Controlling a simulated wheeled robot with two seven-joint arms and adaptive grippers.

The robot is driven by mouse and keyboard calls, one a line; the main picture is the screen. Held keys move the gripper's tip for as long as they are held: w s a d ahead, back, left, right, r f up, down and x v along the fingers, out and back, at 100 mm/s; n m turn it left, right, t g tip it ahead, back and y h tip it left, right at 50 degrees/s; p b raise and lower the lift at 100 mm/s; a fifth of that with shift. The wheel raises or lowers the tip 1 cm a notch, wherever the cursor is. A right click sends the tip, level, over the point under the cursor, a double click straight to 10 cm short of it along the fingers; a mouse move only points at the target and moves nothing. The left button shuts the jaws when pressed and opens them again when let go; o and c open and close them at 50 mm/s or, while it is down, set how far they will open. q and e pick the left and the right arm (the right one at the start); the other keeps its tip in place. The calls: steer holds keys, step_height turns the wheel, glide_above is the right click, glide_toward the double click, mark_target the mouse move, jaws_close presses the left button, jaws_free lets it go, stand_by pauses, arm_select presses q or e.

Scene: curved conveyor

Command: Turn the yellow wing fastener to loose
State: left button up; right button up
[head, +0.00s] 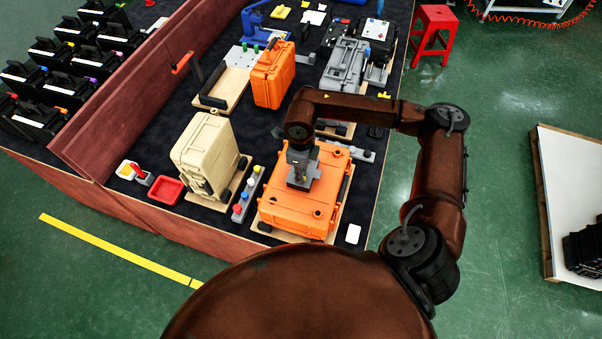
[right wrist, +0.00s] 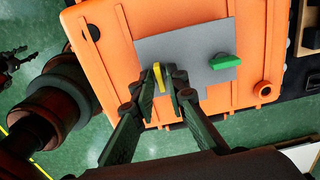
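The yellow wing fastener (right wrist: 158,77) sits on a grey plate (right wrist: 190,48) on the orange case. A green wing fastener (right wrist: 225,61) is on the same plate to its right. My right gripper (right wrist: 163,82) reaches down to the plate, with one finger on each side of the yellow fastener. The fingers look closed in on it, and they hide part of it. In the head view the right gripper (head: 302,178) is over the middle of the orange case (head: 290,211), hiding most of the plate. My left gripper is not in the head view.
A beige case (head: 206,155) stands to the left, with a strip of coloured knobs (head: 244,197) between it and the orange case. An upright orange case (head: 273,76) and a grey case (head: 345,65) are farther back. A red tray (head: 167,190) lies left.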

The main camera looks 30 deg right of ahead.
steer(key=shift+o, duration=1)
steer(key=shift+r, duration=0.1)
step_height(320, 180, up, 12)
